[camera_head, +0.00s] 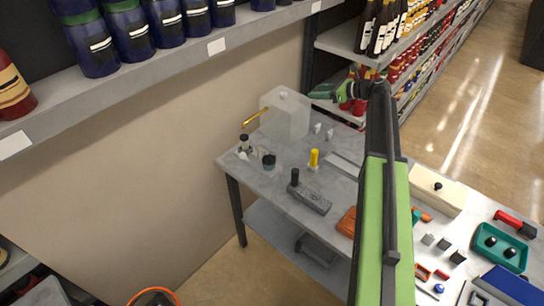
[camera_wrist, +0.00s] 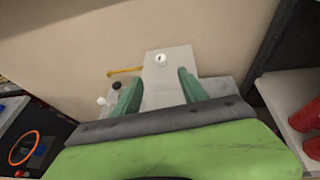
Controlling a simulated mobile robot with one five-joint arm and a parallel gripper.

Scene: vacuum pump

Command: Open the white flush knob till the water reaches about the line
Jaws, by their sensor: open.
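A translucent whitish tank (camera_head: 288,117) stands at the back of the grey table, with a brass pipe (camera_head: 254,118) on its left. In the wrist view, a small round white knob (camera_wrist: 160,59) shows on the tank's pale top (camera_wrist: 166,82). I cannot make out the water level or a line. My gripper (camera_head: 338,92) is to the right of the tank in the head view, with green fingers, apart from it. In the wrist view, my gripper (camera_wrist: 158,88) is open and empty, its fingers on either side of the tank's outline, and the knob lies beyond the fingertips.
Small white pieces (camera_head: 322,131), a yellow-topped piece (camera_head: 314,158) and a dark-handled grey block (camera_head: 309,196) are on the grey table (camera_head: 262,187). A second table at right holds tools and a teal tray (camera_head: 500,246). A shelf with blue cans (camera_head: 127,27) overhangs at upper left.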

